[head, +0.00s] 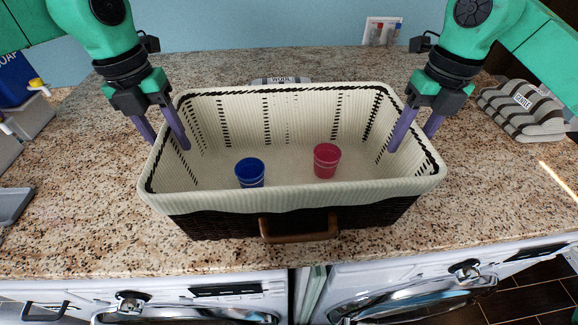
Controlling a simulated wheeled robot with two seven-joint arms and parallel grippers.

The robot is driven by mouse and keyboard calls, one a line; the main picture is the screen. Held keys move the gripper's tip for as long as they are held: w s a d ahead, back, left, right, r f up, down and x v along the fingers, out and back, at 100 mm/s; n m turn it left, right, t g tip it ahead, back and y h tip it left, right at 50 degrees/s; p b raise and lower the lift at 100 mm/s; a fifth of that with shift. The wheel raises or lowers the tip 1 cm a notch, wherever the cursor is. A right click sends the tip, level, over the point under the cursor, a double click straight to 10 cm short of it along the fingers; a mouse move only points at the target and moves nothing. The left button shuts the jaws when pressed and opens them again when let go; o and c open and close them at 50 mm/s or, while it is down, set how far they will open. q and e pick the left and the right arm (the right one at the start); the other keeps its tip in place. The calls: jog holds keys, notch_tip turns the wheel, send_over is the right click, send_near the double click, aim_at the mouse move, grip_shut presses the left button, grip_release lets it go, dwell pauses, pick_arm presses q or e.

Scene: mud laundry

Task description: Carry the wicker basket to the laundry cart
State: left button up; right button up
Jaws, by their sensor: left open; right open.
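The wicker basket (296,198) stands on the speckled counter in the middle of the head view. It has a cream liner, a dark woven outside and a brown front handle (298,229). A blue cup (250,173) and a red cup (326,161) stand inside it. My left gripper (161,138) is open at the basket's left wall, one purple finger inside the rim and one outside. My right gripper (413,138) is open at the right wall, with its fingers likewise on both sides of the rim. I do not see the laundry cart.
The granite counter (90,225) is clear just left and right of the basket. A striped folded cloth (522,110) lies at the right, and another item sits behind the basket. A grey tray (12,204) is at the far left. Two white washers (230,300) are below the front edge.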

aim_at(180, 150)
pick_arm(q)
jog(key=f, duration=0.3)
jog(key=shift+w+d+f, duration=0.1)
jog(key=shift+w+d, duration=0.05)
jog(key=shift+d, duration=0.15)
pick_arm(e)
notch_tip(180, 150, down, 3)
jog(key=shift+w+f, duration=0.1)
jog(key=shift+f, duration=0.1)
pick_arm(q)
jog(key=shift+w+d+f, duration=0.15)
jog(key=shift+w+f, duration=0.05)
jog(key=shift+w, duration=0.05)
pick_arm(e)
jog(key=shift+w+d+f, duration=0.15)
jog(key=shift+w+f, duration=0.05)
jog(key=shift+w, duration=0.05)
